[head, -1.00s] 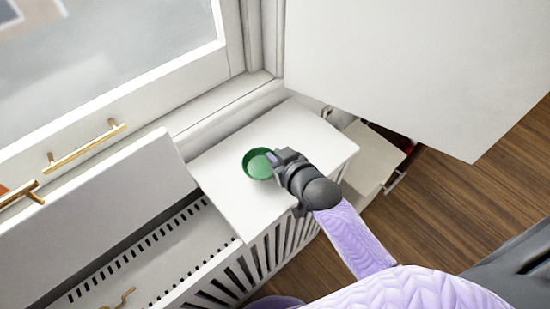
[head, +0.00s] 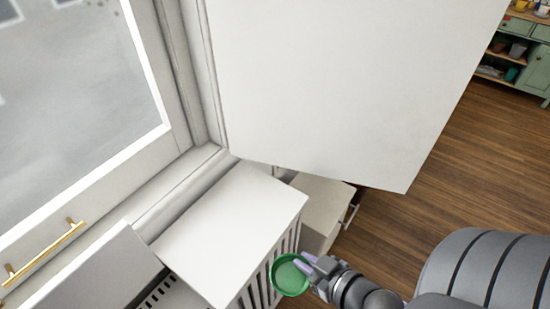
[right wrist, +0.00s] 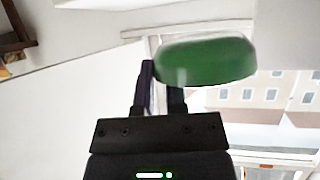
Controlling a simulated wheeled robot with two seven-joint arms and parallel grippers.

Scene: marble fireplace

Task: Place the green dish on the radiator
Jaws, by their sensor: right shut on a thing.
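The green dish (head: 289,276) is a small round bowl at the bottom centre of the head view. My right gripper (head: 309,266) is shut on its right rim and holds it in front of the radiator's slatted side, off the top. In the right wrist view the dish (right wrist: 205,61) shows beyond the fingers (right wrist: 162,90), large and slightly blurred. The radiator (head: 225,232) is a white cover with a flat, bare top and slatted front, left of the dish, under the window. My left gripper is not in view.
A white wall panel (head: 340,85) stands behind the radiator. A tilted white panel (head: 85,270) and a window with a brass handle (head: 45,250) are at the left. A low pale cabinet (head: 320,205) sits right of the radiator. Wooden floor (head: 440,180) lies open at the right.

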